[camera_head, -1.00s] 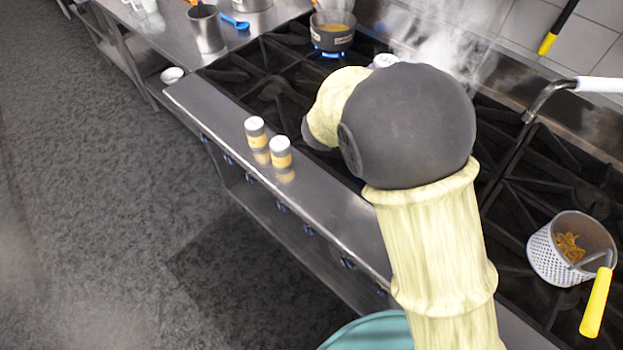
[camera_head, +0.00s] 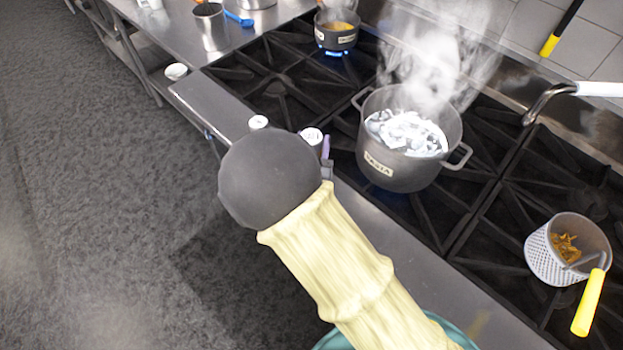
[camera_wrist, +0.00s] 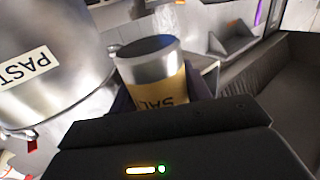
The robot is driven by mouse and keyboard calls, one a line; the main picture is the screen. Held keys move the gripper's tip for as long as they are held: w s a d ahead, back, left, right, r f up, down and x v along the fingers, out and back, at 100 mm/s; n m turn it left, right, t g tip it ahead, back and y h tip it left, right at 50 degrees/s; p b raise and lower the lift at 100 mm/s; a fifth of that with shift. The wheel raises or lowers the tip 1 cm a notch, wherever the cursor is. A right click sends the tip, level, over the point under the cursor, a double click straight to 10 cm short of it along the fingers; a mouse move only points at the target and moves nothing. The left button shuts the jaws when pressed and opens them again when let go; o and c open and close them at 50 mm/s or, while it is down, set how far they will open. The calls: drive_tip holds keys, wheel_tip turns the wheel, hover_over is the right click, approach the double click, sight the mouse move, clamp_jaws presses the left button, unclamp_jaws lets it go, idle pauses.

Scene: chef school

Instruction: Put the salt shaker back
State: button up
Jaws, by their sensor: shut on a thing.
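The salt shaker (camera_wrist: 155,68), a silver cylinder with a yellow label partly reading "SAL", stands between my gripper's fingers (camera_wrist: 160,100) in the wrist view. My gripper (camera_head: 324,165) is shut on it. In the head view only its white top (camera_head: 312,136) shows beyond my dark wrist, over or beside the stove's front ledge (camera_head: 215,102). Another shaker's white top (camera_head: 258,122) shows on the ledge to the left. My wrist hides the ledge between and below them. I cannot tell whether the held shaker touches the ledge.
A steaming pot (camera_head: 385,170) stands on the stove right of my gripper; its "PASTA" label also shows close by in the wrist view (camera_wrist: 30,70). A smaller pot (camera_head: 336,38) sits on a lit burner at the back. A white perforated basket (camera_head: 545,260) is at right.

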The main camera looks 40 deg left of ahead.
drive_tip(key=shift+f+p, duration=0.6)
drive_tip(key=shift+f, duration=2.2)
drive_tip(key=shift+f, duration=0.1)
drive_tip(key=shift+f+p, duration=0.55)
drive_tip(key=shift+f, duration=1.45)
drive_tip(key=shift+f, duration=0.15)
drive_tip(key=o, duration=1.1)
